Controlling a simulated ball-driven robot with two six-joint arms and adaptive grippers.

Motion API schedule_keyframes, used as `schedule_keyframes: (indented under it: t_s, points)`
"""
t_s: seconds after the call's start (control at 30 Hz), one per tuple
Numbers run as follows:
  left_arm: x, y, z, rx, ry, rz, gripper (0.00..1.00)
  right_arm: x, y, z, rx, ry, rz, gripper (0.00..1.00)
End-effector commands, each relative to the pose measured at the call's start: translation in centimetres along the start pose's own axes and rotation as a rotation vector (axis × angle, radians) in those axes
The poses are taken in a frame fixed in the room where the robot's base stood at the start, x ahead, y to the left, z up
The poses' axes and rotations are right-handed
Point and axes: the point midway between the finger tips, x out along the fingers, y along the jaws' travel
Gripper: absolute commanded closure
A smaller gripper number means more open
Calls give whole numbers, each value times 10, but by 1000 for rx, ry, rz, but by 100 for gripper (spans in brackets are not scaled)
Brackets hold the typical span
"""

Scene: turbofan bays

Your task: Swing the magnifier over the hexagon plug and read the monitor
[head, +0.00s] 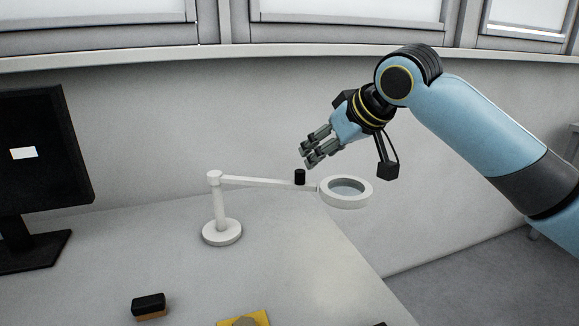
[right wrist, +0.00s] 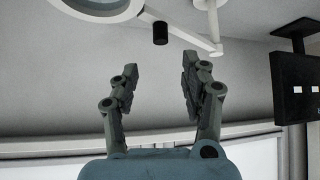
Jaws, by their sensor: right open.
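The white magnifier has a round base and post, a level arm and a ring lens (head: 347,191). A black knob (head: 300,177) stands on its arm, left of the ring. My right gripper (head: 309,158) is open and empty, just above the knob, apart from it in the picture. The right wrist view shows the knob (right wrist: 160,33) beyond and between my open fingers. The monitor (head: 38,150) stands at the left, its dark face showing a small white patch. A yellow piece (head: 258,317) with a tan top is cut off at the bottom edge; I cannot tell whether it is the hexagon plug. My left gripper is out of view.
A black and brown block (head: 149,306) lies at the front left of the pale table (head: 180,255). The table's right edge slopes down past the ring, with floor beyond. A grey curved wall with windows stands behind. The table around the magnifier base is clear.

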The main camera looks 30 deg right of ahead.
Motion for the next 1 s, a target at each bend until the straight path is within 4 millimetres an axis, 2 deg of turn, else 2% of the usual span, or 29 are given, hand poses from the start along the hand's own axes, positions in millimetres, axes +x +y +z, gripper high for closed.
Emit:
schedule_keyframes:
  t_s: [0.2, 0.3, 0.47, 0.6, 0.77, 0.97, 1.0]
  points:
    - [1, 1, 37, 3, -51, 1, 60, 36, -1, 1, 6, -2, -3, 54]
    - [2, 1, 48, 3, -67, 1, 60, 56, -2, 2, 5, -2, -3, 54]
    - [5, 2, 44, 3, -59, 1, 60, 84, -1, 2, 2, -2, -2, 54]
    - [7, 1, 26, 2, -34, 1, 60, 99, -1, 1, 1, -1, -1, 54]
    - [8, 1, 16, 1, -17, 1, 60, 105, -1, 1, -1, -1, 0, 54]
    - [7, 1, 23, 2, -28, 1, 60, 104, -1, 1, -2, -1, 0, 54]
    - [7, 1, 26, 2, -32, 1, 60, 104, -1, 1, -2, -1, 0, 59]
